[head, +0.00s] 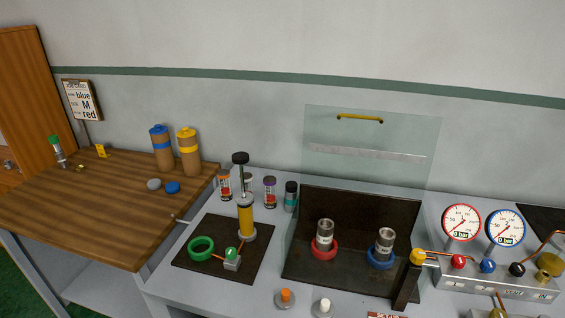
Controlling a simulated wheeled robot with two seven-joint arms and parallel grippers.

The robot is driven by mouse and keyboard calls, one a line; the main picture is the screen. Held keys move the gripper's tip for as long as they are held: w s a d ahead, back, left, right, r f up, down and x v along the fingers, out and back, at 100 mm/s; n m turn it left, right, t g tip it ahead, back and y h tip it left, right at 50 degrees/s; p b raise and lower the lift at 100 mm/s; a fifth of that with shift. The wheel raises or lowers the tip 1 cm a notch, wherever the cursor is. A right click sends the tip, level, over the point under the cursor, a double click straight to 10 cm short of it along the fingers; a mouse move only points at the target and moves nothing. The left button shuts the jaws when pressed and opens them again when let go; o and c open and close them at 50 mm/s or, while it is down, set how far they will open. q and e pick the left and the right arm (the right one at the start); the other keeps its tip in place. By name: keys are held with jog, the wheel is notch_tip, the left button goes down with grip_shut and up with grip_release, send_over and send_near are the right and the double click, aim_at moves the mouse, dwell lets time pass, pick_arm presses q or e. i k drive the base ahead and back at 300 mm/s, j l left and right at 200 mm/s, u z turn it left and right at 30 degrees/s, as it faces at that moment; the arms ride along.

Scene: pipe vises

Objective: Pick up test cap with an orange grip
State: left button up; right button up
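A test cap with an orange grip (286,296) stands upright near the front edge of the grey bench. A similar cap with a white grip (324,305) stands just to its right. Neither of my grippers shows in the head view, so nothing is seen touching the orange cap.
Behind the caps, two metal pipes stand in a red vise (323,252) and a blue vise (381,261), under a raised clear shield (370,135). A yellow pump (245,215) on a dark mat is to the left. A gauge manifold (490,277) is to the right.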

aim_at(285, 299)
jog(key=l+u, duration=0.2)
jog(key=u, duration=0.25)
jog(key=l+u, duration=0.15)
jog(key=u, duration=0.3)
jog(key=k+l+u, duration=0.15)
jog(key=u, duration=0.3)
jog(key=l+u, duration=0.15)
jog(key=u, duration=0.25)
jog(key=k+l, duration=0.1)
jog(key=k, duration=0.1)
